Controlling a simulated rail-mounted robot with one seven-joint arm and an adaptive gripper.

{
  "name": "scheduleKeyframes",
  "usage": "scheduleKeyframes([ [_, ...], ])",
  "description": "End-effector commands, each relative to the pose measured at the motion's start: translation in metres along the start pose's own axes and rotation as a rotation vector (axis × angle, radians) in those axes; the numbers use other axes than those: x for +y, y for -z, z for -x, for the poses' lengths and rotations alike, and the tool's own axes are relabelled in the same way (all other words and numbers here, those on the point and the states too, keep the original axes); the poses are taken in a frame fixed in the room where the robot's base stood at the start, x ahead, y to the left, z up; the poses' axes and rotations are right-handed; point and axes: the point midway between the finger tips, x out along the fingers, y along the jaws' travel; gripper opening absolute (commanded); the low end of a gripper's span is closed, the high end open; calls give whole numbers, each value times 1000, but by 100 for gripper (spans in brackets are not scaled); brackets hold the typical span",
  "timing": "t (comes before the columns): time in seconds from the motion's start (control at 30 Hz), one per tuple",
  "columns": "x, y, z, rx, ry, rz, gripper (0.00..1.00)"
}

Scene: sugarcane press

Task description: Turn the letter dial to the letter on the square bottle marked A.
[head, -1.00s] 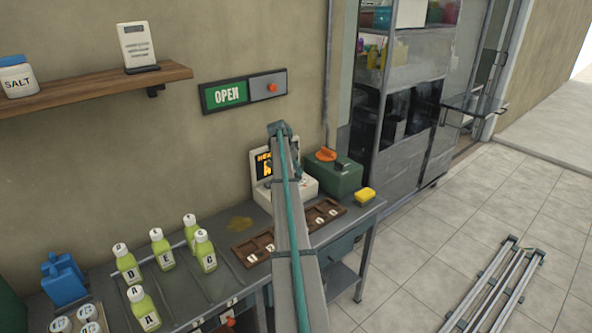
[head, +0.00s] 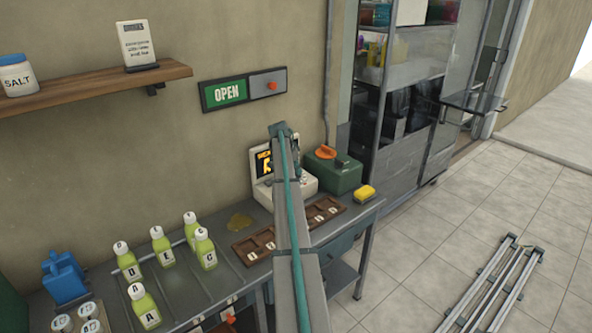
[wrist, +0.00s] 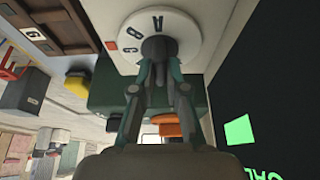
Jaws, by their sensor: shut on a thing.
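The square bottle marked A (head: 145,308) stands nearest at the lower left of the bench in the head view, yellow-green with a white cap. The white letter dial (wrist: 198,28) fills the top middle of the wrist view. Its A is at the upper middle and other letters show to the left of it. My gripper (wrist: 155,62) is shut on the dial's dark central knob (wrist: 155,46). In the head view my arm hides most of the dial and my fingertips. The white machine (head: 302,181) with a small lit screen (head: 264,164) stands behind my arm.
Several other lettered bottles (head: 161,249) stand left of my arm. A wooden letter tray (head: 324,213), green box (head: 333,174) and yellow block (head: 365,192) lie right of or behind it. An OPEN sign (head: 226,93) hangs above.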

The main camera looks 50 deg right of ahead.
Motion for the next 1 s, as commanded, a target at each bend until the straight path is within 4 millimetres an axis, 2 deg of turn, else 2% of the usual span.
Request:
scheduleKeyframes([
  [0.37, 2, 0, -1, 0, 51, 119, 0],
  [1.0, 4, 1, -1, 1, 273, 652, 0],
])
